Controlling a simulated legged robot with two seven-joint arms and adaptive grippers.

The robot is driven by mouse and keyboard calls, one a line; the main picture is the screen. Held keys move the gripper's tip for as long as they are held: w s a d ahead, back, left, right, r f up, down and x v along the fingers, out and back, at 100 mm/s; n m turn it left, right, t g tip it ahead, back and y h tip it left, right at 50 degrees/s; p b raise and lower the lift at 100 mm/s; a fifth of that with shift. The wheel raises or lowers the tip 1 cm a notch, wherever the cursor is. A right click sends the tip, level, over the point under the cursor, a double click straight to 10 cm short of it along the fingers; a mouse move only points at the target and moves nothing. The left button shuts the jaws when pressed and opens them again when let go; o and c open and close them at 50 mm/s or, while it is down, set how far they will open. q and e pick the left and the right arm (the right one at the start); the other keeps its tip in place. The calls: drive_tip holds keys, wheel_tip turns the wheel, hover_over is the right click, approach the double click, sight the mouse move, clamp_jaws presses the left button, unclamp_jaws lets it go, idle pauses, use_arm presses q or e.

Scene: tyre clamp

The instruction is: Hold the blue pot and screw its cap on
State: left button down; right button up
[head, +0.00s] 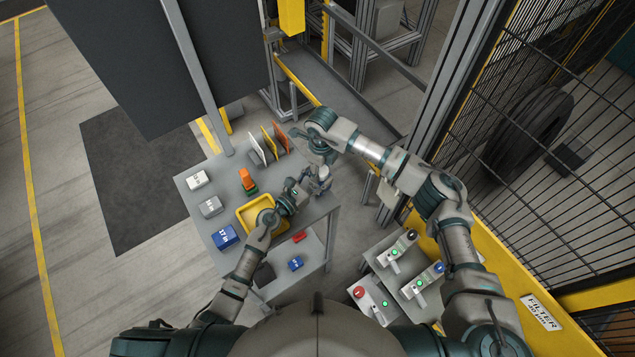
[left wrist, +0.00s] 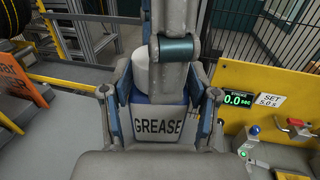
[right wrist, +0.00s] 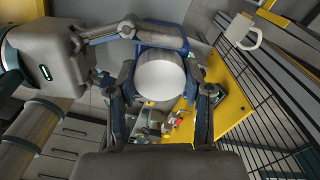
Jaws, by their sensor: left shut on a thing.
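The blue pot (left wrist: 158,126), labelled GREASE, is upright between the fingers of my left gripper (left wrist: 160,108), which is shut on it. In the head view the pot (head: 324,173) is small, near the table's right corner. A white cap (right wrist: 160,76) sits on top of the pot; how tightly cannot be seen. The cap (left wrist: 142,75) is partly hidden by a finger of my right gripper in the left wrist view. My right gripper (right wrist: 162,88) is above the pot, its fingers on both sides of the cap, with gaps showing beside it.
The grey table (head: 205,170) holds a yellow tray (head: 245,213), blue boxes (head: 224,237), grey boxes (head: 211,206) and an orange-and-green item (head: 247,181). Control boxes (head: 372,299) with levers stand at the lower right. A mesh fence (head: 530,120) bounds the right side.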

drive_tip(key=m, duration=0.6)
drive_tip(key=shift+m, duration=0.4)
drive_tip(key=o, duration=1.3)
drive_tip(key=shift+r, duration=2.25)
drive_tip(key=shift+c, duration=0.5)
